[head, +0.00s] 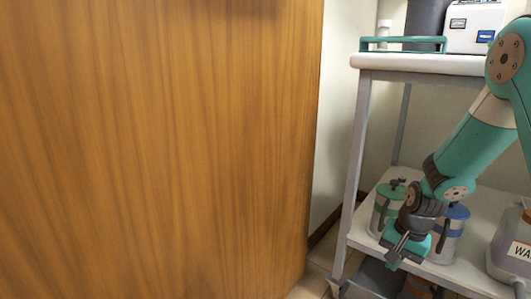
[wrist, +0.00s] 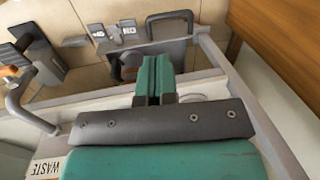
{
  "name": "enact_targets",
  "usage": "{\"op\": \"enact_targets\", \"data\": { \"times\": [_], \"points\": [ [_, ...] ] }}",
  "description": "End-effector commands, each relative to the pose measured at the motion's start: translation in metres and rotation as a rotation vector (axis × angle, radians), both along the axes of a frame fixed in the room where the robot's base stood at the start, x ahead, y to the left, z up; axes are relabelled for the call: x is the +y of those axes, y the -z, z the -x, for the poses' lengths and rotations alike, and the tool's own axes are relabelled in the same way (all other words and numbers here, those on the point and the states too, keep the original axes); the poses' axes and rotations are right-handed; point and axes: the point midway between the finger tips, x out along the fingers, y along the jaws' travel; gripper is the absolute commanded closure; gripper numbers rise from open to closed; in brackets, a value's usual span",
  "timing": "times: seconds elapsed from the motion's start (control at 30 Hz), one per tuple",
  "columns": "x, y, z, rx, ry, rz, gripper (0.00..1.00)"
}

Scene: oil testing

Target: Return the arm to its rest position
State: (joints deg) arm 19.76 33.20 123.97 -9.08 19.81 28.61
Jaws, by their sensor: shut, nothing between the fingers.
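My teal arm comes in from the right in the head view and bends down past the cart. My gripper (head: 396,260) points downward in front of the lower shelf's canisters. In the wrist view the two teal fingers of my gripper (wrist: 154,72) are together with nothing between them.
The cart's lower shelf (head: 476,272) holds a green-lidded canister (head: 385,208), a blue-lidded canister (head: 452,232) and a waste container (head: 512,248) at right. The upper shelf (head: 420,63) carries a white device (head: 474,28). A wooden panel (head: 150,150) fills the left.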

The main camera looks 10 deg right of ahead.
Motion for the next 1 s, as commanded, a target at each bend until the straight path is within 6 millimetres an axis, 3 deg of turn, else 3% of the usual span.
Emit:
{"op": "enact_targets", "data": {
  "times": [0.03,0.2,0.3,0.4,0.7,1.0],
  "points": [
    [0.03,-0.042,0.002,-0.028,-0.111,-0.011,1.0],
    [0.12,-0.138,0.037,-0.102,-0.5,-0.057,1.0],
    [0.162,-0.182,0.071,-0.142,-0.718,-0.079,1.0],
    [0.192,-0.215,0.105,-0.177,-0.906,-0.097,1.0],
    [0.24,-0.28,0.205,-0.265,-1.376,-0.131,1.0],
    [0.24,-0.353,0.205,-0.261,-1.379,-0.133,1.0]
  ]
}}
